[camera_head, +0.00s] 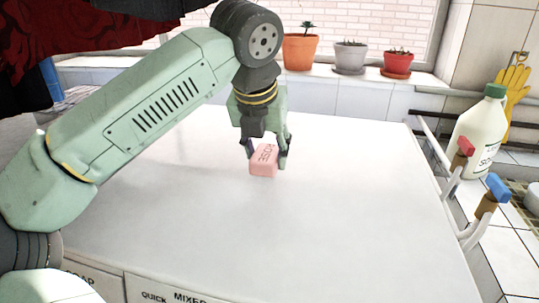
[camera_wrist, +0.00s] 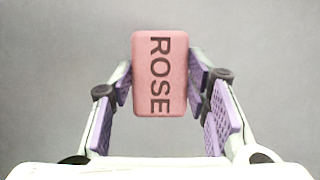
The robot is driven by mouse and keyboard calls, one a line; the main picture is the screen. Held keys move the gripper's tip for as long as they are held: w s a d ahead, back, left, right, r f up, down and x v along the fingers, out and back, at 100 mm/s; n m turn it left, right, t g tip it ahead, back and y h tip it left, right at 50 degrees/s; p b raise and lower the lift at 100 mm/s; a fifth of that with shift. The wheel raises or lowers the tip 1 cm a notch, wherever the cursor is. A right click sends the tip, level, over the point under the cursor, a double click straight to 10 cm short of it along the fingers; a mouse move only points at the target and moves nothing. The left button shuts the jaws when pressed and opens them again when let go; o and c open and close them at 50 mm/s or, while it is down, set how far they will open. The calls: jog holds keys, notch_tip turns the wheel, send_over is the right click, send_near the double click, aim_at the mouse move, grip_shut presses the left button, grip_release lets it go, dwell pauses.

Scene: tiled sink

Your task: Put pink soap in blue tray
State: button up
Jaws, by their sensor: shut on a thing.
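The pink soap (camera_head: 263,162) is a small rounded block, held between the fingers of my gripper (camera_head: 267,154) over the white counter. In the wrist view the soap (camera_wrist: 160,74) shows its face with the dark word "ROSE", and the purple finger pads of my gripper (camera_wrist: 160,85) are at its left and right sides. I cannot tell whether the soap touches the counter or is just above it. No blue tray can be made out in either view.
The white counter (camera_head: 350,200) is clear around the soap. At the right stand a soap bottle (camera_head: 477,135) and a tap with red (camera_head: 465,147) and blue (camera_head: 498,188) handles. Flower pots (camera_head: 300,52) line the windowsill. Labels sit along the front edge.

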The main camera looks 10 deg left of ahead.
aim_at(268, 155)
jog(key=shift+w+d, duration=0.2)
jog(key=shift+w, duration=0.2)
jog(key=shift+w+f, duration=0.1)
jog(key=shift+f, duration=0.1)
notch_tip(268, 155, down, 3)
jog(key=shift+p, duration=0.7)
jog(key=shift+f, duration=0.1)
jog(key=shift+f+b, duration=0.25)
jog(key=shift+b, duration=0.1)
jog(key=o, duration=1.4)
jog(key=shift+r, duration=0.1)
